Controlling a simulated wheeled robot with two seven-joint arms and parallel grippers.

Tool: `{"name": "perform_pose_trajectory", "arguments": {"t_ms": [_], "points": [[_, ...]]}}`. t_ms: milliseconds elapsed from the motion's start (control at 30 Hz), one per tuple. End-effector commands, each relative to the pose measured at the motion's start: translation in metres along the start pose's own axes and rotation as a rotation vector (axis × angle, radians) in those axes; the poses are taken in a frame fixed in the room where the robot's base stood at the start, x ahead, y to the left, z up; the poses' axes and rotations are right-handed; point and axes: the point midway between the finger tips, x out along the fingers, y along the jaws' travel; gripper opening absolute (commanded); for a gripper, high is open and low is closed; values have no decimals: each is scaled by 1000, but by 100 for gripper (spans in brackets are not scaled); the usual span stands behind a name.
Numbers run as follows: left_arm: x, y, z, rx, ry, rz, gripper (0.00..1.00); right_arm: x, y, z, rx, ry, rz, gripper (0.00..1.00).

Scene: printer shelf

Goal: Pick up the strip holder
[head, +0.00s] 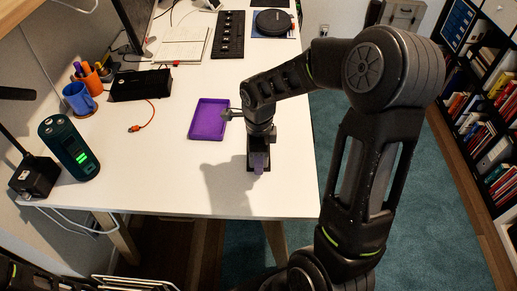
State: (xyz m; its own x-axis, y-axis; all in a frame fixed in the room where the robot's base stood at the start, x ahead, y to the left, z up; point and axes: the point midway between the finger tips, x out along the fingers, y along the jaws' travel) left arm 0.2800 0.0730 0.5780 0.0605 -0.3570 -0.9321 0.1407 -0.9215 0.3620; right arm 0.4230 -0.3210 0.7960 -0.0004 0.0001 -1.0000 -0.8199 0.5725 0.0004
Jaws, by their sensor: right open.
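My right gripper (258,168) points down over the front right part of the white desk. A flat purple tray (209,118) lies on the desk just left of the right wrist. My left gripper is not in view.
The white desk (150,185) is clear at its front. A dark speaker-like device (69,147), a blue mug (79,99), an orange pen cup (92,82) and a black box (140,85) stand on the left. A black strip (230,35) and a notebook (183,47) lie farther back.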

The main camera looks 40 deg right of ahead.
Motion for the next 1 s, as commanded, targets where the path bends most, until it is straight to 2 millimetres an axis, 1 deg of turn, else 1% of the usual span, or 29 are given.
{"name": "perform_pose_trajectory", "arguments": {"t_ms": [233,267,800,1000], "points": [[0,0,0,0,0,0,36,0,0,0,0,0,0,45],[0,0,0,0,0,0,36,0,0,0,0,0,0,44],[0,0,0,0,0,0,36,0,0,0,0,0,0,0],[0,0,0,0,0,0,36,0,0,0,0,0,0,0]]}}
